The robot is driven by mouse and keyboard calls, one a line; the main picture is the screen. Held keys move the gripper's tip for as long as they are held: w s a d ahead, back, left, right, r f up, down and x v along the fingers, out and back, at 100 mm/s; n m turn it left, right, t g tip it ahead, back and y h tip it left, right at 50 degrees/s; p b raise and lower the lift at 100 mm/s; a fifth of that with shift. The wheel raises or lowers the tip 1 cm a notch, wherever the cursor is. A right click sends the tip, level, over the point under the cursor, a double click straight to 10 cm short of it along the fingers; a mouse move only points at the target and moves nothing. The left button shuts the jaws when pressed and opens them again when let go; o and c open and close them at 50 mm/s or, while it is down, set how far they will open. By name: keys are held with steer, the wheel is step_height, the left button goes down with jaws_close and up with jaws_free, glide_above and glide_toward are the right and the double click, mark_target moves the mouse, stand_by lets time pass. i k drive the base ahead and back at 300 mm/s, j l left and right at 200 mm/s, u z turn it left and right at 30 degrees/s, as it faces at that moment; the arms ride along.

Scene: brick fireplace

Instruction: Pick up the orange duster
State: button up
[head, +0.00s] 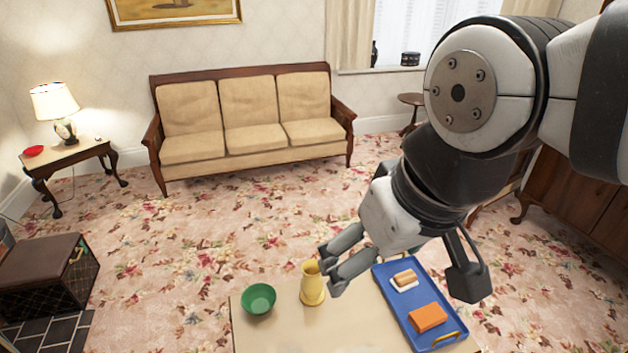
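An orange block-like object (428,317), which fits the orange duster, lies on the near part of a blue tray (391,298). The tray is on the right side of a pale table (360,330). A tan-and-brown block on a white base (404,281) lies at the tray's far end. My gripper (330,270) hangs above the table, left of the tray and close to the yellow vase in the picture. Its two fingers are apart with nothing seen between them. It is clear of the orange object.
A yellow vase (312,284) and a green bowl (258,298) stand on the table left of the tray. A yellow handle (446,339) is at the tray's near end. A sofa (250,125) stands at the back wall. Carpeted floor is open between sofa and table.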

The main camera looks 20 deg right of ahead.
mark_target(427, 317)
steer(key=z, duration=1.1)
